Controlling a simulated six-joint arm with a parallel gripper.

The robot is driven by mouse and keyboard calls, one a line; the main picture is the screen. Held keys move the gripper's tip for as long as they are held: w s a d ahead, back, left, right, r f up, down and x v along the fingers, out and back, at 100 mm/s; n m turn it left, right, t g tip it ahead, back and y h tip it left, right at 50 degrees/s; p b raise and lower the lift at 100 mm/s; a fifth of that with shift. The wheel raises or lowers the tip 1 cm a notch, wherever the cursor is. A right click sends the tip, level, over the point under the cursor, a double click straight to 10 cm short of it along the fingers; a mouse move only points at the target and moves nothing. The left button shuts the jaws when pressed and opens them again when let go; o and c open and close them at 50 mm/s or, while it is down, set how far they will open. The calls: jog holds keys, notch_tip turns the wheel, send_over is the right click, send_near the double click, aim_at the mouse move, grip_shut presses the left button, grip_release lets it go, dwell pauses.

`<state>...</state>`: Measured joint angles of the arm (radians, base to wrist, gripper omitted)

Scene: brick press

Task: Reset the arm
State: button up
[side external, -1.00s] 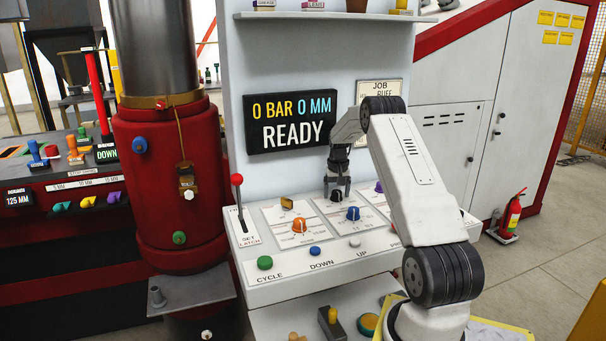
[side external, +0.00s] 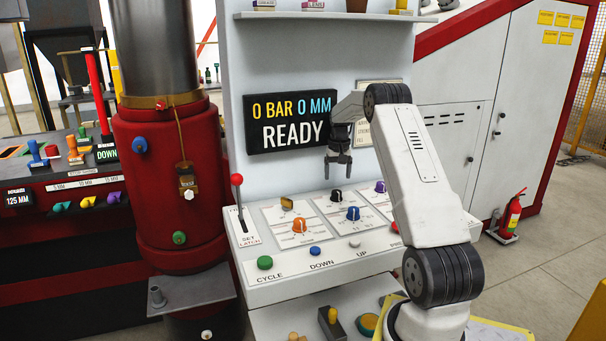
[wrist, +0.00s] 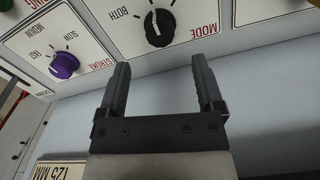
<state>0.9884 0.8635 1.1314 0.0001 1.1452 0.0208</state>
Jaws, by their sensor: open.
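My gripper (side external: 338,168) is open and empty. In the side view it hangs above the back of the sloped control panel (side external: 275,275), in front of the display reading 0 BAR 0 MM READY (side external: 290,121). In the wrist view my gripper (wrist: 160,80) shows two parted black fingers with nothing between them. The black MODE knob (wrist: 160,28) lies beyond the fingertips, apart from them. It also shows in the side view as a black knob (side external: 336,196) below the gripper. A purple knob (wrist: 64,66) is at the left in the wrist view.
The panel also holds an orange knob (side external: 299,225), a blue knob (side external: 353,213), a green button (side external: 265,262) and a red-tipped lever (side external: 237,181). A red press column (side external: 165,215) stands left. A shelf (side external: 330,16) is overhead. Open air surrounds the gripper above the panel.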

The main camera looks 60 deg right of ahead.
jog(key=shift+r, duration=0.5)
jog(key=shift+w+a, duration=0.4)
jog(key=shift+a, duration=0.05)
jog(key=w+a+n+t, duration=0.1)
jog(key=w+a+n, duration=0.25)
jog(key=a, duration=0.85)
jog(key=w+a+n, duration=0.2)
jog(key=w+a, duration=0.2)
jog(key=a, duration=0.8)
jog(key=s+a+n, duration=0.1)
jog(key=a, duration=0.3)
jog(key=s+a, duration=0.1)
jog(key=a, duration=0.3)
jog(key=a+n, duration=0.1)
jog(key=a, duration=0.3)
jog(key=shift+s+a+f+n+t+h, duration=0.3)
jog(key=shift+s+n+t, duration=0.05)
jog(key=shift+s+t, duration=0.05)
jog(key=s+a+f+n, duration=0.2)
jog(key=s+a+n, duration=0.1)
jog(key=s+a, duration=0.6)
jog(key=shift+s+a+f+t, duration=0.15)
jog(key=shift+s+a+t, duration=0.2)
jog(key=shift+a, duration=0.8)
jog(key=shift+w, duration=0.15)
